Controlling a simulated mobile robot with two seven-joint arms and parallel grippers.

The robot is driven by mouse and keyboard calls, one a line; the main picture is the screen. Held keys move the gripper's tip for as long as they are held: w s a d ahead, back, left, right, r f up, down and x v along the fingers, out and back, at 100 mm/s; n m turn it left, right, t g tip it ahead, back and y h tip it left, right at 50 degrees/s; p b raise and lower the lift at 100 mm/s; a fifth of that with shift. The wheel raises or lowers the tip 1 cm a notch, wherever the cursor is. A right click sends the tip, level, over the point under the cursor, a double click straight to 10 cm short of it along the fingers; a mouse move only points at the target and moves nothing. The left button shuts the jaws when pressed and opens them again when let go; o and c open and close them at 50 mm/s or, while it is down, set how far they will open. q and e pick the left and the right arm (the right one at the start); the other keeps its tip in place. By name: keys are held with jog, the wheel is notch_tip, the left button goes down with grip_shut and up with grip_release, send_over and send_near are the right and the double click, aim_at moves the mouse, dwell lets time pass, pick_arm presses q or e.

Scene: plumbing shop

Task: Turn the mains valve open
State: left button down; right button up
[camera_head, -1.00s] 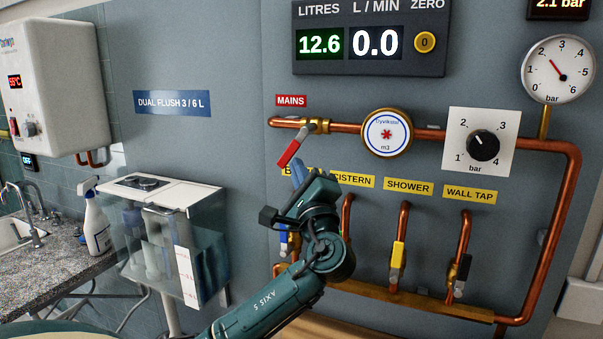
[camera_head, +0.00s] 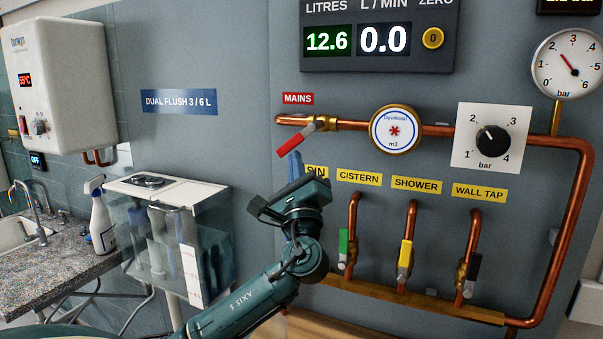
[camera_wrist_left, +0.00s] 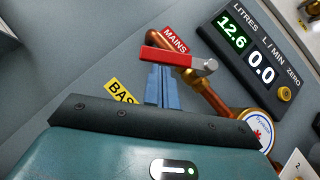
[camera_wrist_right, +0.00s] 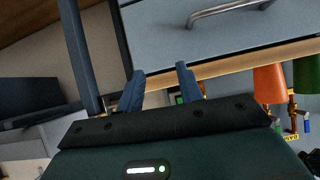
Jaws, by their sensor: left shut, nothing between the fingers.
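The mains valve's red lever (camera_head: 296,140) sits on the copper pipe under the red MAINS label (camera_head: 298,98). It slants down and left from its grey pivot, not in line with the pipe. My left gripper (camera_head: 295,160) is shut and empty, its blue fingers pointing up just under the lever. In the left wrist view the fingertips (camera_wrist_left: 161,76) reach the underside of the red lever (camera_wrist_left: 168,57); whether they touch it I cannot tell. My right gripper (camera_wrist_right: 161,78) shows only in its wrist view, fingers apart and empty, away from the valve.
The round meter (camera_head: 395,131) and the pressure knob (camera_head: 491,141) are right of the valve. Green, yellow and black-handled taps hang below; my left arm hides the basin tap. A glass cistern (camera_head: 185,235) stands left. In the right wrist view a grey drawer front (camera_wrist_right: 225,35) is close.

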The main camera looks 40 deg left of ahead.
aim_at(281, 153)
pick_arm(q)
jog(key=m+t+h, duration=0.1)
jog(key=m, duration=0.1)
jog(key=a+m+t+h+b, duration=0.1)
jog(key=m+t, duration=0.1)
jog(key=a+r+m+t+h+b, duration=0.1)
jog(key=m+t, duration=0.1)
jog(key=shift+s+m, duration=0.35)
jog(key=shift+m, duration=0.05)
jog(key=m+t+h, duration=0.1)
jog(key=m+h, duration=0.1)
jog(key=m, duration=0.1)
jog(key=a+r+m+t+h+b, duration=0.1)
jog(key=shift+s+t+h, duration=0.15)
jog(key=shift+t+h, duration=0.15)
jog(key=shift+a+r, duration=0.15)
jog(key=shift+r, duration=0.35)
pick_arm(e)
jog(key=shift+w+a+f+y, duration=0.3)
jog(key=shift+a+f+y, duration=0.15)
jog(key=shift+f, duration=0.1)
